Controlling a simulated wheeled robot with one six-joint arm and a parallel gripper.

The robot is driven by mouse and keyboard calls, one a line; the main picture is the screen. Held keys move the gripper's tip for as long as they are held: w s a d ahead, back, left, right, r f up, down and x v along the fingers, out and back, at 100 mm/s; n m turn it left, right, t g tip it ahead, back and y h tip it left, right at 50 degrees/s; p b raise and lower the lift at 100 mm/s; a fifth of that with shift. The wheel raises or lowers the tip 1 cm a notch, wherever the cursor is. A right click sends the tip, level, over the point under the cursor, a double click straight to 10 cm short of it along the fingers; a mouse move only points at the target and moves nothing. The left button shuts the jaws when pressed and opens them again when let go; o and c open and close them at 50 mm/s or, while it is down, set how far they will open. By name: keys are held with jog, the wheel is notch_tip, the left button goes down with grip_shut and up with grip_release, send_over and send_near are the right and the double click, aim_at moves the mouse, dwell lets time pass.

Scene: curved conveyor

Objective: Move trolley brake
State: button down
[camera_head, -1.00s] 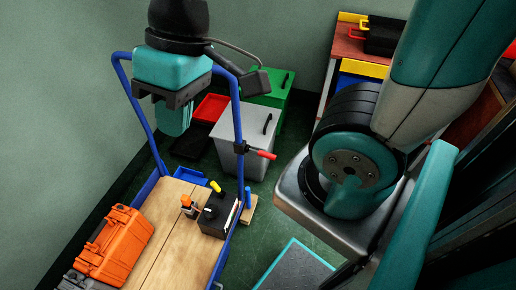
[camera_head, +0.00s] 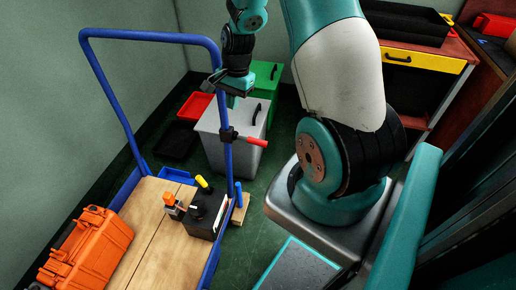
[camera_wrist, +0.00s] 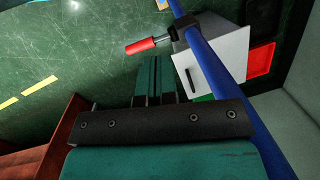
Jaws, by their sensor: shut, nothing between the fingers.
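The trolley (camera_head: 166,38) is a blue tubular frame with a wooden deck. Its brake lever (camera_head: 250,141) has a red grip and a black clamp on the right-hand blue post, and points right. In the wrist view the red grip (camera_wrist: 140,47) points left from the blue post (camera_wrist: 205,60). My gripper (camera_head: 234,98) is above the brake by the top of that post, apart from the red grip. In the wrist view my teal fingers (camera_wrist: 153,80) are together and empty, with the grip beyond their tips.
An orange case (camera_head: 88,250) and a black box with a yellow knob (camera_head: 207,212) are on the deck. A white bin (camera_head: 215,148), a green bin (camera_head: 268,78) and a red tray (camera_head: 195,105) stand behind. A workbench (camera_head: 440,75) is at right.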

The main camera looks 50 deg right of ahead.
aim_at(257, 142)
jog(key=s+d+f+m, duration=0.1)
jog(key=d+f, duration=0.1)
jog(key=f, duration=0.1)
jog(key=s+d+f+m+b, duration=0.1)
jog(key=d+f+m, duration=0.1)
jog(key=d+f, duration=0.1)
jog(key=s+d+f+m+b, duration=0.1)
jog(key=d+f+m, duration=0.1)
jog(key=d+f, duration=0.1)
jog(key=shift+s+d+f, duration=0.1)
jog(key=shift+s+f, duration=0.1)
jog(key=shift+f, duration=0.25)
jog(key=shift+s+d+f, duration=0.1)
jog(key=shift+s+f, duration=0.1)
jog(key=shift+f, duration=0.25)
jog(key=shift+b, duration=0.35)
jog(key=shift+g, duration=0.3)
jog(key=f+b, duration=0.6)
jog(key=f, duration=0.1)
jog(key=shift+w+a, duration=0.1)
jog(key=shift+a, duration=0.3)
